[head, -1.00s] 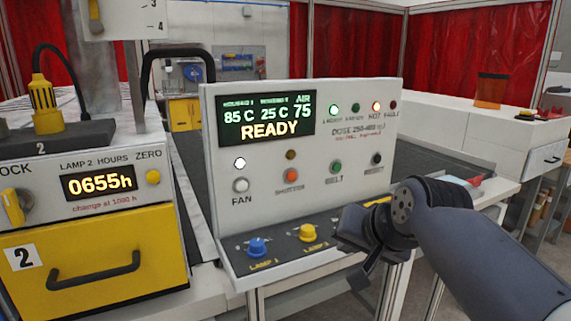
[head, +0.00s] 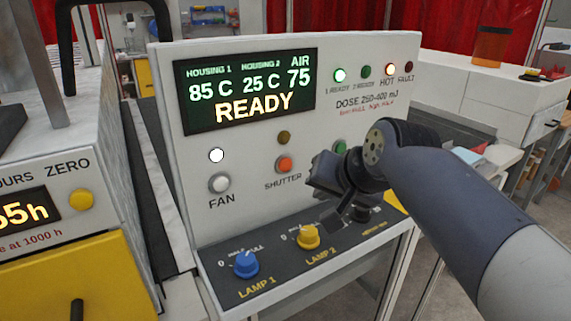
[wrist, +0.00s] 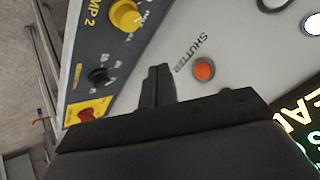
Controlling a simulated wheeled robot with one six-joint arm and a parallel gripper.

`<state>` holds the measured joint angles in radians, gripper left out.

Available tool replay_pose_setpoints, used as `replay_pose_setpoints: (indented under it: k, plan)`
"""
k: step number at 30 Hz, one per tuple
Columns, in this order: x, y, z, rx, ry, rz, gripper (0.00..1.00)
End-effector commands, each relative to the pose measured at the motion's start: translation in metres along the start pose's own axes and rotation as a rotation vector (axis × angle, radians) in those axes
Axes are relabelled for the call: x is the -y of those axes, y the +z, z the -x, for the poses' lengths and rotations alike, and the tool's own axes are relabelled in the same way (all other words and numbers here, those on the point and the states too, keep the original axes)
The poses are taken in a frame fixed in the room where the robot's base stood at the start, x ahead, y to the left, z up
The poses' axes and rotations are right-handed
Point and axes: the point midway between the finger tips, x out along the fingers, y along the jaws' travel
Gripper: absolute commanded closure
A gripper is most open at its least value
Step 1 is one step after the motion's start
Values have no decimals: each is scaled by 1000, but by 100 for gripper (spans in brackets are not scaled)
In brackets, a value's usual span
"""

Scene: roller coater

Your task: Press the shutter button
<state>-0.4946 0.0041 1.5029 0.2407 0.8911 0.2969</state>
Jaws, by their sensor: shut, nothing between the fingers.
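The shutter button (head: 284,165) is a round orange-red button on the upright white control panel, above the label SHUTTER. It also shows in the wrist view (wrist: 204,70), beside the fingertips and not touched by them. My gripper (head: 318,187) is in front of the panel, just right of the button in the head view. In the wrist view its fingers (wrist: 158,72) are together and empty. The gripper and arm hide part of the panel's lower right, including most of the belt button.
A white fan button (head: 219,183) sits left of the shutter button. Below, a sloped ledge carries a blue lamp 1 knob (head: 246,264) and a yellow lamp 2 knob (head: 308,237). A display (head: 247,90) reads READY. A yellow drawer (head: 75,275) stands at left.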

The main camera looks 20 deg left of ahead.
Motion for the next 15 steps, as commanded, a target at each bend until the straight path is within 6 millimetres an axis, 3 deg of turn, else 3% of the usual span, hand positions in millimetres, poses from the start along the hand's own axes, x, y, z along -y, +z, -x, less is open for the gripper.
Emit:
replay_pose_setpoints:
  k: [8,15]
  plan:
    - [4,-4,-4,1,0,1,100]
    - [20,-20,-25,3,1,2,100]
